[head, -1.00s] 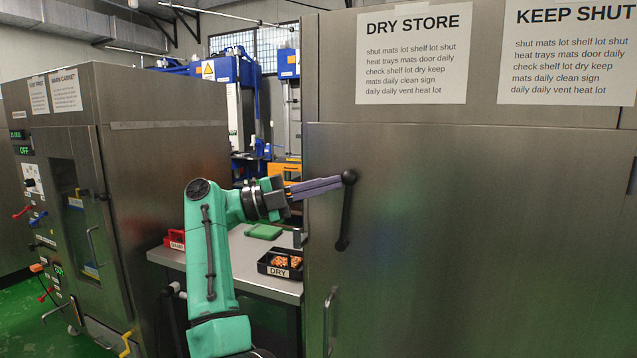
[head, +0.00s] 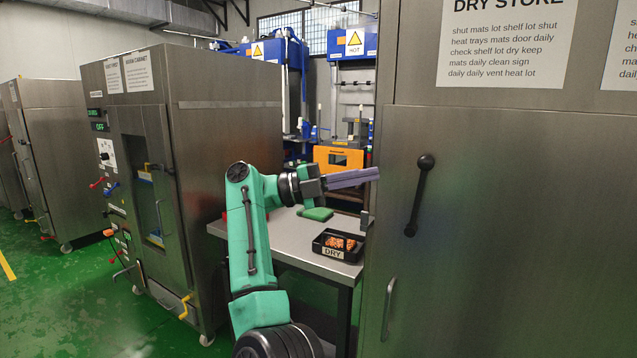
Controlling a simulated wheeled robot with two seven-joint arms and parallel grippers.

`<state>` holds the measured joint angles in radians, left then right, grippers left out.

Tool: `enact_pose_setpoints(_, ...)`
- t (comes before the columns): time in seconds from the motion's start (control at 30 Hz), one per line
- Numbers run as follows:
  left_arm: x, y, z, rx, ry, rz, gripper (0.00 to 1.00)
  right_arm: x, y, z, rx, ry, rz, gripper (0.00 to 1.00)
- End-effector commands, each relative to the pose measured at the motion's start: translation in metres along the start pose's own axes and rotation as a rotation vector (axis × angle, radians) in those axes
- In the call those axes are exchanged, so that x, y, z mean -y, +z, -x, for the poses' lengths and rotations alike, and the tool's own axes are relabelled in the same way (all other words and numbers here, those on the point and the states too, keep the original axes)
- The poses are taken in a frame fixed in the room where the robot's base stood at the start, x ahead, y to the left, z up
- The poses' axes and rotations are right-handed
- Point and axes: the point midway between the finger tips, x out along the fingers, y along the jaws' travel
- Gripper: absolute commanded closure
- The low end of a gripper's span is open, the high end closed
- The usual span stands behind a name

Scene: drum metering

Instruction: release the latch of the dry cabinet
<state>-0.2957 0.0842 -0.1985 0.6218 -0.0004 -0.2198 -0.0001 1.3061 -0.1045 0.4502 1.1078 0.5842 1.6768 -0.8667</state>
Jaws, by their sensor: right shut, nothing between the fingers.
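The dry cabinet (head: 500,260) is the large steel cabinet at the right, under a sign reading DRY STORE. Its latch is a black lever (head: 418,198) on the door, close to upright, with its round knob at the top, leaning slightly right. A metal door handle (head: 388,308) is lower down at the door's left. My right gripper (head: 377,173), on the green arm, has its grey fingers together and empty. The fingertips are left of the lever, apart from it, by the cabinet's left edge. My left gripper is out of view.
A table (head: 285,238) between the cabinets holds a black tray (head: 338,252) labelled DRY with orange pieces in it, and a green item (head: 316,213). A warm cabinet (head: 225,140) stands at the left. Green floor is open at lower left.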

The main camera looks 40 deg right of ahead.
Motion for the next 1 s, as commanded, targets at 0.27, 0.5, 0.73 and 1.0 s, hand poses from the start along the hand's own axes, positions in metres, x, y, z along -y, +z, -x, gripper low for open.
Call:
enact_pose_setpoints(0.27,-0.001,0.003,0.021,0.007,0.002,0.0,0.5,0.006,0.001,0.056,-0.003,0.003,0.01,1.0)
enact_pose_setpoints(0.5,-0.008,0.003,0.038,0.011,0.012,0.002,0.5,0.0,0.0,0.076,0.002,0.0,0.001,1.0)
enact_pose_setpoints(0.73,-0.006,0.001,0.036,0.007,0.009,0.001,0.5,-0.003,0.0,0.078,0.002,-0.001,-0.001,1.0)
enact_pose_setpoints(1.0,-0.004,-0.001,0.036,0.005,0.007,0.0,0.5,-0.003,0.0,0.077,0.002,-0.001,0.0,1.0)
